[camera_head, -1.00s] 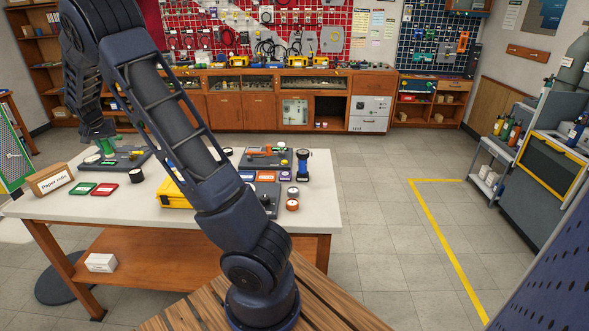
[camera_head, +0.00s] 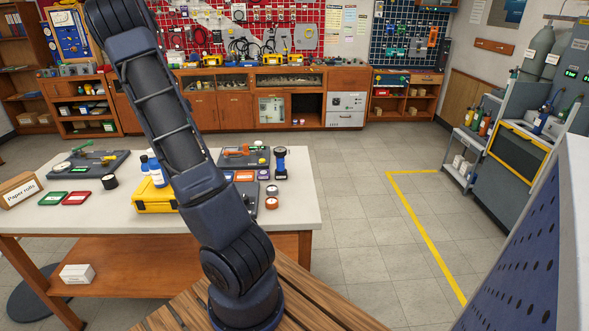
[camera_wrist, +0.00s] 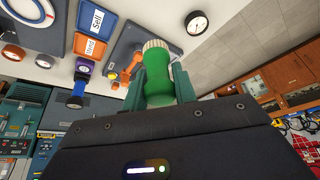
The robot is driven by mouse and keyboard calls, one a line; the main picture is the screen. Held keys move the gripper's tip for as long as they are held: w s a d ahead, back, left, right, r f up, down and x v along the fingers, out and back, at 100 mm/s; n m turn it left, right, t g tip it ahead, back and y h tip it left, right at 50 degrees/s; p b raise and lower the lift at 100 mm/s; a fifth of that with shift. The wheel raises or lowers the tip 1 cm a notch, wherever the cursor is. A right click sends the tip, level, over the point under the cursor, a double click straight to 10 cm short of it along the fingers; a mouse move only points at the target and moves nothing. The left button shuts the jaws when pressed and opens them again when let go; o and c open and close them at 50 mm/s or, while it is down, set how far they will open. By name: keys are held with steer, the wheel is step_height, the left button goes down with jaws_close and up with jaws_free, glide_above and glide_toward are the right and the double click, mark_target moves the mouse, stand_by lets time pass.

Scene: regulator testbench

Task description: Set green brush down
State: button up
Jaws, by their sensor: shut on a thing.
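The green brush (camera_wrist: 162,75) shows in the wrist view as a smooth green cylinder with a pale ridged end pointing away from me. My gripper (camera_wrist: 158,85) is shut on it, with a dark green finger on each side. The brush is seen against the table and floor, and its other end is hidden by the gripper body. In the head view the gripper and brush are out of the picture, as the arm reaches up past the top left edge.
Bare white tabletop shows at the front left.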

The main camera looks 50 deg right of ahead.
steer(key=s+d+m+g+y, duration=0.4)
steer(key=s+d+m, duration=1.1)
steer(key=s+d, duration=1.7)
steer(key=shift+g+h, duration=0.4)
steer(key=f, duration=1.9)
steer(key=shift+s, duration=0.2)
steer(key=o, duration=1)
steer(key=shift+f, duration=0.1)
steer(key=v, duration=1.2)
steer(key=shift+s, duration=0.1)
